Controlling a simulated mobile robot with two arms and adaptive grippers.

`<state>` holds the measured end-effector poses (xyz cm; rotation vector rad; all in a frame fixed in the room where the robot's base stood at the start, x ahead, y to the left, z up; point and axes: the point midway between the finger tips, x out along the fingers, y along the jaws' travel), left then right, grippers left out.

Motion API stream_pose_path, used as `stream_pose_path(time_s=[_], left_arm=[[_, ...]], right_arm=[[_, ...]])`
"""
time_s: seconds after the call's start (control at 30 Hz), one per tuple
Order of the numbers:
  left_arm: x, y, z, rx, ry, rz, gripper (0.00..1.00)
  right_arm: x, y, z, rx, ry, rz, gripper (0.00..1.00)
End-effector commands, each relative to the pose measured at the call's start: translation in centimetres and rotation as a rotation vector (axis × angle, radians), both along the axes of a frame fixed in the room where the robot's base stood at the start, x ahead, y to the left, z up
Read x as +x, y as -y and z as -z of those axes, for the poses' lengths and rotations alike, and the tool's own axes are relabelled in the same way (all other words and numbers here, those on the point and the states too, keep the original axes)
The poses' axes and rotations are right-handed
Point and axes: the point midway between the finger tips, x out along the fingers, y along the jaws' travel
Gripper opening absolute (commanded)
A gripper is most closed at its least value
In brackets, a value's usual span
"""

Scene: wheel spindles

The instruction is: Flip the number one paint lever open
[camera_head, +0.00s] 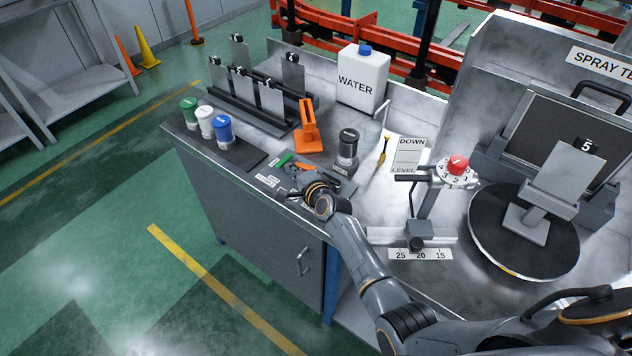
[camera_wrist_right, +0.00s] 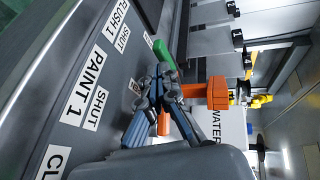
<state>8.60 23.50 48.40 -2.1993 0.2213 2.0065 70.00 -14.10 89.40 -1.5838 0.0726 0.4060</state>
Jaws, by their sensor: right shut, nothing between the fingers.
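The PAINT 1 label (camera_wrist_right: 82,82) with a SHUT mark shows in the right wrist view, left of my right gripper (camera_wrist_right: 160,76). The gripper's fingers are shut and empty. An orange lever handle (camera_wrist_right: 164,123) shows partly behind the fingers, and a green lever handle (camera_wrist_right: 163,53) is just beyond the tips. In the head view, the green handle (camera_head: 284,160) and orange handle (camera_head: 296,166) lie at the bench panel, close to my right gripper (camera_head: 283,194). The fingers hide part of the levers, so I cannot tell whether they touch one. My left gripper is not in view.
A black-lidded canister (camera_head: 347,152) and an orange stand (camera_head: 307,128) are close behind the panel. Green, white and blue-lidded jars (camera_head: 219,130) stand at the left. A WATER jug (camera_head: 362,80) is at the back. The turntable (camera_head: 480,228) is at the right.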

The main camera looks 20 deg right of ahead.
Motion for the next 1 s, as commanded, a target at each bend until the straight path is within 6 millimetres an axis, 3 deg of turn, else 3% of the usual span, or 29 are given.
stream_pose_path(time_s=[0.5,1.0], left_arm=[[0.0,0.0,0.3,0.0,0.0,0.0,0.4],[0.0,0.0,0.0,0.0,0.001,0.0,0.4]], right_arm=[[-0.2,1.7,0.1,-0.002,0.0,0.004,0.0],[-0.3,1.3,0.0,0.0,-0.001,0.001,0.0]])
